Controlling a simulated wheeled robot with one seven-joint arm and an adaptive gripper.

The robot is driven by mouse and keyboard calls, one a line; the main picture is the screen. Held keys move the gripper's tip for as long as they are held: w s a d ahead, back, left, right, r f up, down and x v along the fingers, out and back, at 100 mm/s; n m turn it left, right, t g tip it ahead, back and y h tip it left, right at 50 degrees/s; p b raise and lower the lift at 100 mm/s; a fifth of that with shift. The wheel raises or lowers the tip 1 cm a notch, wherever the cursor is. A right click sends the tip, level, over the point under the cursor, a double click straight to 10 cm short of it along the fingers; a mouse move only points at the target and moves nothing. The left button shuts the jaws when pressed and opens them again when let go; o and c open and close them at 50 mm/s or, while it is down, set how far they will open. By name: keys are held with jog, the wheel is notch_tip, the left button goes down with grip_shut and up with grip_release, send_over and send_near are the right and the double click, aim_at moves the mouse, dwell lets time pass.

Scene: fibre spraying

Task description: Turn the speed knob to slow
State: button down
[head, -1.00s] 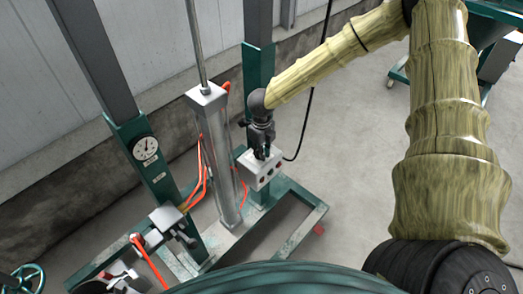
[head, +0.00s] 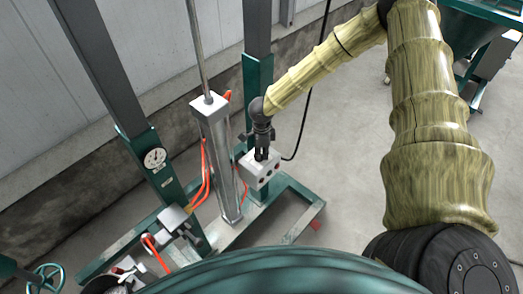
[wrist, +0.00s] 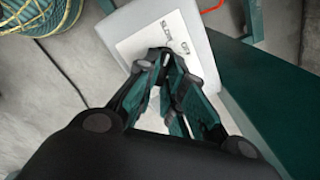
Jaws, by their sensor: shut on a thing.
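The control box (head: 252,168) is a small pale grey box with dark round parts on its front face, fixed by a green post. My gripper (head: 261,155) points down onto its top face. In the wrist view the box (wrist: 198,42) carries a white label (wrist: 150,42) with printed words, one of which looks like SLOW. My gripper (wrist: 166,62) has its fingers close together over this label. The speed knob is hidden between the fingers, so its pointer and setting cannot be read. My gripper is shut on the knob.
A metal cylinder (head: 221,160) with orange hoses stands just left of the box. A gauge (head: 155,158) sits on a green post farther left. A black cable (head: 304,110) hangs at the right. A yellow-green wound spool (wrist: 40,15) shows in the wrist view.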

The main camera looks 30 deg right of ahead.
jog(key=shift+w+n, duration=0.1)
jog(key=shift+n, duration=0.4)
jog(key=c, duration=1.5)
grip_release()
jog(key=shift+r, duration=0.15)
notch_tip(320, 180, up, 12)
jog(key=shift+f, duration=0.15)
